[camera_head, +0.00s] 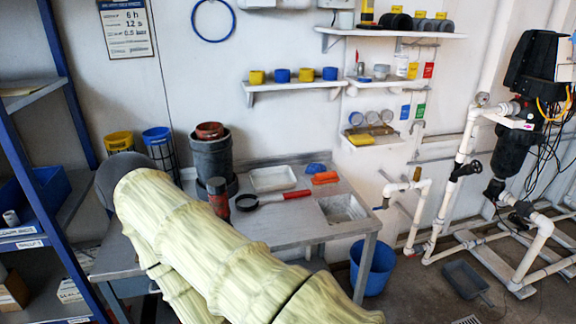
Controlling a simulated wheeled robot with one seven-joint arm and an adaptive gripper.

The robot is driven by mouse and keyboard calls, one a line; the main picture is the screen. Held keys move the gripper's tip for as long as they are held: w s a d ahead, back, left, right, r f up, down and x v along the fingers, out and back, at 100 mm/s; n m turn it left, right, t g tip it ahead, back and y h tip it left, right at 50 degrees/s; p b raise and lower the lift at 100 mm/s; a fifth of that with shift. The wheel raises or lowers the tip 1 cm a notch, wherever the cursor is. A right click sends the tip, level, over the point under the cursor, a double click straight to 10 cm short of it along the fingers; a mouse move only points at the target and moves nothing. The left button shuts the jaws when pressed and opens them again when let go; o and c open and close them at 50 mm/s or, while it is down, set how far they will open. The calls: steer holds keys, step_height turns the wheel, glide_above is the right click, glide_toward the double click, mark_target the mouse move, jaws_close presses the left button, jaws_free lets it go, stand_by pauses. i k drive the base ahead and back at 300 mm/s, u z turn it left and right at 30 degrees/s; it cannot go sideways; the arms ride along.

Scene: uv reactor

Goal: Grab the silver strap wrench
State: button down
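A tool with a red handle and a dark round loop (247,202) lies flat on the grey workbench (300,228). It looks like a strap wrench, with its loop to the left and its handle pointing right. I see no plainly silver strap wrench. My arm, in a pale yellow sleeve, crosses the front of the view and hides the bench's left and near parts. My gripper does not show, so its distance to the tool cannot be told.
A white tray (272,179), an orange block (325,178) and a sink (343,208) are behind and right. A blue shelf rack (75,95) stands left; a blue bucket (373,268) is below.

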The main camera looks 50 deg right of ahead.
mark_target(260, 200)
steer(key=z, duration=1.25)
steer(key=i, duration=0.1)
